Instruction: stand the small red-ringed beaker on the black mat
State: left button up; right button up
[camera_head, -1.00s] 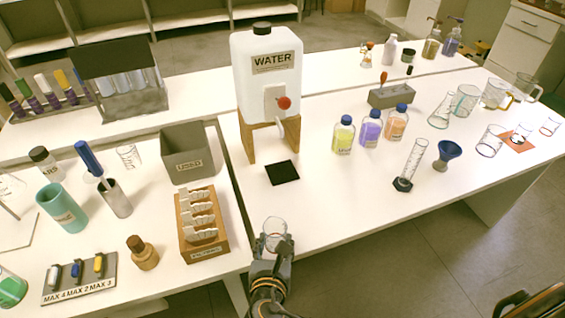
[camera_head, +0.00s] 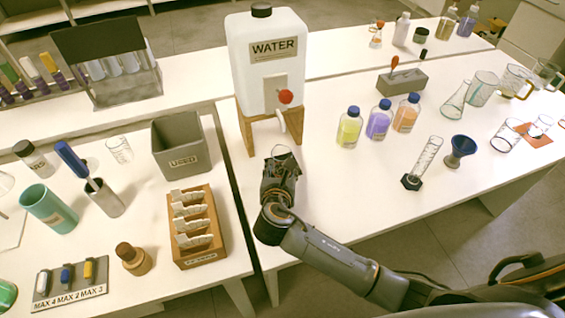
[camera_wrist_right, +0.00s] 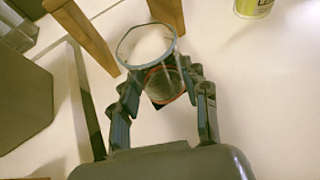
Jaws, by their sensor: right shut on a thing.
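The small clear beaker (camera_head: 281,152) is held upright in my right gripper (camera_head: 280,168), in front of the water dispenser. In the right wrist view, the beaker (camera_wrist_right: 147,46) has its wide rim toward the camera and a red ring low down, between the closed fingers (camera_wrist_right: 165,78). The black mat (camera_wrist_right: 157,104) shows only as a dark patch beneath and behind the beaker. The gripper and beaker hide it in the head view. I cannot tell whether the beaker touches the mat. My left gripper is not in view.
The water dispenser (camera_head: 268,62) on its wooden stand (camera_head: 246,131) is just behind the gripper, its tap close by. The grey USED bin (camera_head: 181,146) and wooden rack (camera_head: 196,226) stand left. Coloured bottles (camera_head: 378,120) stand right. Table between is clear.

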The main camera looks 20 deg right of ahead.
aim_at(282, 157)
jog(key=w, duration=0.1)
jog(key=w+d, duration=0.1)
jog(key=w, duration=0.1)
jog(key=shift+w+d, duration=0.25)
jog(key=shift+w, duration=0.3)
notch_tip(282, 157, down, 4)
jog(key=shift+r, duration=0.25)
jog(key=o, duration=1.2)
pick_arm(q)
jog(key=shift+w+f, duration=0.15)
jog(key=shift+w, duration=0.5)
pick_arm(e)
jog(key=shift+s, duration=0.1)
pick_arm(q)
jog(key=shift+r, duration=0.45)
pick_arm(e)
jog(key=v, duration=1.2)
